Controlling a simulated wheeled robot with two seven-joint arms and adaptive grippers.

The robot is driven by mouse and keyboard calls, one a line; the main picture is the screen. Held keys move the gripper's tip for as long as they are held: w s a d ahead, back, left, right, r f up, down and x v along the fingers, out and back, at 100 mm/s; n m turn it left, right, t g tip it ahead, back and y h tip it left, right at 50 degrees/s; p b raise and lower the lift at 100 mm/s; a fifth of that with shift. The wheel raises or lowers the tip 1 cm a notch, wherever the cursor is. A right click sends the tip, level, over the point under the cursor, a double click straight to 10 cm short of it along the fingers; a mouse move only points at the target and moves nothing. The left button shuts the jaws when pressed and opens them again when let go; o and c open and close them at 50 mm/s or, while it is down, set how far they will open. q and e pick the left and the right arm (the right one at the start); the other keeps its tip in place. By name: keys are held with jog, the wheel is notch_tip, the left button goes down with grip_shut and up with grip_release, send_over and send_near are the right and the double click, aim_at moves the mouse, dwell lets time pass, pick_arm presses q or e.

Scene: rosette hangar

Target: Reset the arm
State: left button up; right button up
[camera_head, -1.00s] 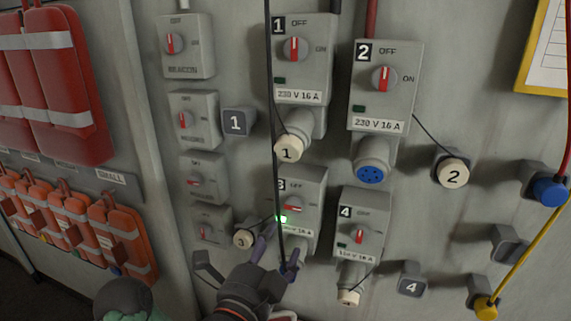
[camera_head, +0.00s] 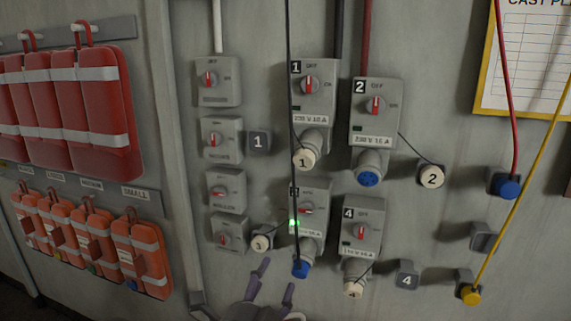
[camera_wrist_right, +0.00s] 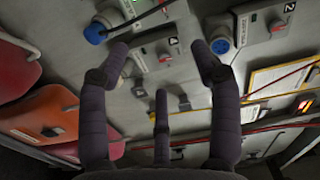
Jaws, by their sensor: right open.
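My right gripper (camera_head: 274,280) is open and empty at the bottom of the head view, just below and left of a blue plug (camera_head: 300,268). The plug sits at the lower end of switch box 3 (camera_head: 309,207), with a black cable running upward. Box 3 shows a green light and its red switch lies sideways. In the right wrist view the purple fingers (camera_wrist_right: 165,70) are spread with nothing between them. A blue plug (camera_wrist_right: 95,33) shows beyond them at upper left. My left gripper is out of view.
Box 1 (camera_head: 325,88), box 2 (camera_head: 377,100) with an open blue socket, and box 4 (camera_head: 361,232) are on the wall. A blue plug (camera_head: 505,186) and a yellow plug (camera_head: 470,294) hang right. Red and orange bags (camera_head: 140,255) hang left.

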jog(key=w+f+n+y, duration=0.2)
jog(key=w+f+n, duration=0.2)
jog(key=w+f, duration=0.35)
jog(key=w+d+f+n+g+y, duration=0.1)
jog(key=d+f+n+g, duration=0.15)
jog(key=f, duration=0.75)
jog(key=w+d+f+n+g+y, duration=0.1)
jog(key=w+d+f+n+y, duration=0.15)
jog(key=f, duration=0.65)
jog(key=w+d+f+n+g, duration=0.1)
jog(key=d+f+n+g, duration=0.15)
jog(key=f, duration=0.75)
jog(key=s+d+f+n+g+y, duration=0.1)
jog(key=s+d+f+n+g, duration=0.15)
jog(key=s+f, duration=0.5)
jog(key=s+d+f+n+g+y, duration=0.15)
jog(key=s+f+g, duration=0.3)
jog(key=f, duration=0.55)
jog(key=s+d+f+g, duration=0.1)
jog(key=s+f+g, duration=0.1)
jog(key=s, duration=0.5)
jog(key=s+f+g+y, duration=0.1)
jog(key=s+f+g, duration=0.1)
jog(key=s+f, duration=0.2)
jog(key=s+n, duration=0.1)
jog(key=s, duration=0.2)
jog(key=shift+s+d+f, duration=0.3)
jog(key=shift+s+d, duration=0.05)
jog(key=shift+s, duration=0.05)
